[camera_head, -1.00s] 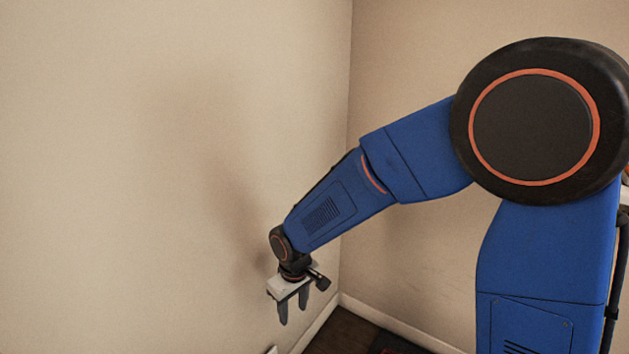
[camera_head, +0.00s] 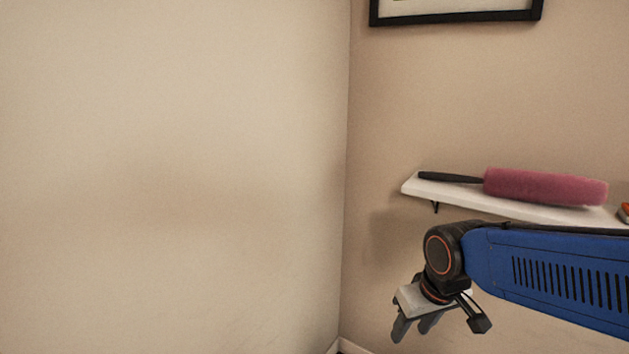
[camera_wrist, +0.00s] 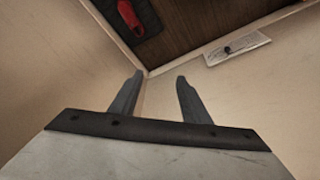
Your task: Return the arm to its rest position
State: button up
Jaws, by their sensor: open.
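My gripper (camera_head: 412,328) hangs at the end of my blue arm in the lower right of the head view, fingers pointing down. It is in front of the room corner and below a wall shelf. In the wrist view my gripper (camera_wrist: 158,82) shows two dark fingers standing apart with nothing between them. The gripper is open and empty. Most of my arm lies beyond the right edge of the head view.
A white shelf (camera_head: 455,193) on the right wall bears a pink duster (camera_head: 545,187) with a dark handle. A framed picture (camera_head: 455,10) hangs above. The wrist view shows a red object (camera_wrist: 128,14) on a dark mat below and a white wall plate (camera_wrist: 235,48). The left wall is bare.

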jog(key=s+d+r+m+t, duration=0.1)
jog(key=s+d+r+m, duration=0.1)
jog(key=s+d, duration=0.6)
jog(key=shift+s+d+r+m+t+h, duration=0.35)
jog(key=shift+s+m, duration=0.25)
jog(key=shift+s, duration=0.85)
dwell(1.7)
